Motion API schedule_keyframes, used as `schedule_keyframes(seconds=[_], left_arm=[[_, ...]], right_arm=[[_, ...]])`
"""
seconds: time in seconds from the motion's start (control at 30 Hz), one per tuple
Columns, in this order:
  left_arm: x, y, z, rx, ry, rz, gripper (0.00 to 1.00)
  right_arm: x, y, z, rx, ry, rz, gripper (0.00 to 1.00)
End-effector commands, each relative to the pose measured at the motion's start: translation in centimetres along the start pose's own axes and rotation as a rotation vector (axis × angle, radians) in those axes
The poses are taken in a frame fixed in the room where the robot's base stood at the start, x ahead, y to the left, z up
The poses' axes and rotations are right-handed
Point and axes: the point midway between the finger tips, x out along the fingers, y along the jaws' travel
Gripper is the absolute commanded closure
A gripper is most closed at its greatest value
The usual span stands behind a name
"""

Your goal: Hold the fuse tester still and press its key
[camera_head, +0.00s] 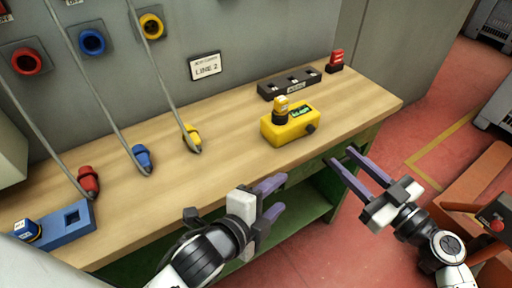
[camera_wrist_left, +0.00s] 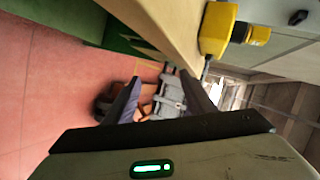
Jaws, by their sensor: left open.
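The fuse tester (camera_head: 284,130) is a yellow box on the wooden bench near its front edge. It has a small green display, and a yellow fuse stands upright in its top. A dark round knob (camera_head: 311,129), perhaps the key, sticks out of its right end. The tester also shows in the left wrist view (camera_wrist_left: 216,30). My left gripper (camera_head: 275,199) is open and empty, in front of the bench edge and apart from the tester. My right gripper (camera_head: 341,158) is open and empty, in front of the bench, right of the tester.
Behind the tester lie a black socket strip (camera_head: 289,83) and a red fuse (camera_head: 336,61). Red, blue and yellow plugs on grey cables rest on the bench's left part. A blue block (camera_head: 75,217) lies at the left end. The bench around the tester is clear.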

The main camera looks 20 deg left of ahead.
Motion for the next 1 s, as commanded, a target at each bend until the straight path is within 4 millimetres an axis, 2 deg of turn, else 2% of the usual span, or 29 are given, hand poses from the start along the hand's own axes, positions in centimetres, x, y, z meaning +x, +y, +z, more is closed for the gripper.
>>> schedule_keyframes(seconds=[0.03,0.1,0.17,0.2,0.3,0.5,0.6,0.7,0.87,1.0], left_arm=[[0.0,-2.2,-0.7,0.125,0.001,-0.050,0.50],[-0.2,-4.9,-1.5,0.318,-0.010,-0.116,0.50],[-0.5,-7.4,-2.2,0.483,-0.032,-0.174,0.50],[-0.6,-8.2,-1.9,0.601,-0.062,-0.200,0.50],[-0.8,-8.8,0.9,0.933,-0.176,-0.246,0.50],[-1.7,-10.1,3.5,1.472,-0.348,-0.289,0.50],[-1.9,-10.3,4.0,1.641,-0.400,-0.293,0.50],[-2.0,-10.5,4.2,1.737,-0.429,-0.293,0.50],[-1.1,-11.1,4.4,1.778,-0.444,-0.294,0.50],[0.9,-12.1,4.4,1.775,-0.443,-0.295,0.50]], right_arm=[[0.0,0.0,0.0,0.000,0.000,0.000,0.69],[0.0,0.0,0.0,0.000,0.000,0.000,0.69],[0.0,0.0,0.0,0.000,0.000,0.000,0.69],[0.0,0.0,0.0,0.001,0.000,0.000,0.69],[0.0,0.0,0.0,0.000,0.000,0.000,0.69],[0.0,0.0,0.0,0.000,0.000,0.000,0.69],[0.0,0.0,0.0,0.000,0.000,0.000,0.69],[0.0,0.0,0.0,0.000,0.000,0.000,0.69],[0.0,0.0,0.0,0.000,0.000,0.000,0.69],[0.0,0.0,0.0,0.000,0.000,0.000,0.69]])
